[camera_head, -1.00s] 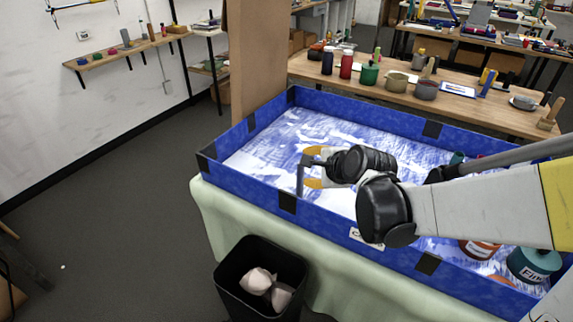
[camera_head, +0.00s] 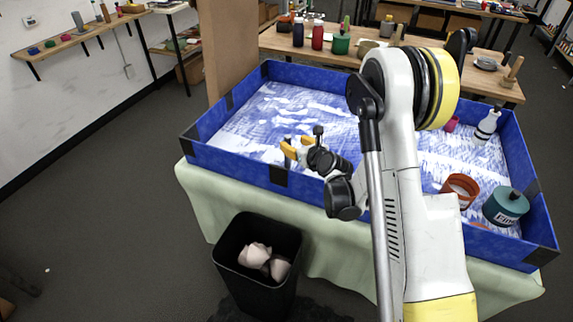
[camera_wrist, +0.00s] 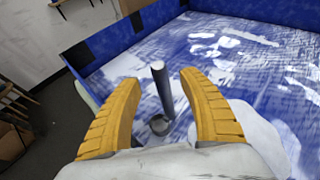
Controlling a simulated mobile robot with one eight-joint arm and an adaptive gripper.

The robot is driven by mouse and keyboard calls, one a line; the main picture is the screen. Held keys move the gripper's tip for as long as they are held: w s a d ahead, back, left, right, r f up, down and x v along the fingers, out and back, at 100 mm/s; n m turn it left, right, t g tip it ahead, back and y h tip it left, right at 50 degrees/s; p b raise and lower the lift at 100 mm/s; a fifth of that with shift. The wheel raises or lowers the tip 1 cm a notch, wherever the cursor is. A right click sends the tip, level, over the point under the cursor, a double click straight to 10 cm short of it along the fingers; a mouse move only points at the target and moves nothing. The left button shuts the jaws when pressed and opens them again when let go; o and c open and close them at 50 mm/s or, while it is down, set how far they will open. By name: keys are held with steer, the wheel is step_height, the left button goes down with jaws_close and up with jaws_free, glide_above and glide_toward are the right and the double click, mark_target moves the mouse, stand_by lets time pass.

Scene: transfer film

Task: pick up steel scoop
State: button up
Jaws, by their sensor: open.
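The steel scoop (camera_wrist: 163,92) shows in the wrist view as a grey rod-like handle rising from a small round bowl (camera_wrist: 159,126). It lies between and beyond the two orange fingers of my gripper (camera_wrist: 162,85). The fingers are open, with a clear gap on both sides of the handle, and appear not to touch it. In the head view my gripper (camera_head: 296,149) is low over the left front part of the blue-walled tray, close to its front wall. My wrist partly hides that area there, and I cannot clearly pick out the scoop.
The blue tray (camera_head: 225,160) has a white-and-blue streaked floor. An orange-red pot (camera_head: 461,188), a teal container (camera_head: 505,207) and a white bottle (camera_head: 486,126) stand at its right. A black bin (camera_head: 257,290) is in front. A brown panel (camera_head: 231,50) rises behind the tray's left end.

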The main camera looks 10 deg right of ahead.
mark_target(289, 141)
steer(key=b+x, duration=0.1)
steer(key=x, duration=0.4)
steer(key=shift+w+f+b, duration=0.15)
steer(key=shift+w+b, duration=0.1)
steer(key=shift+b, duration=0.05)
jaws_close()
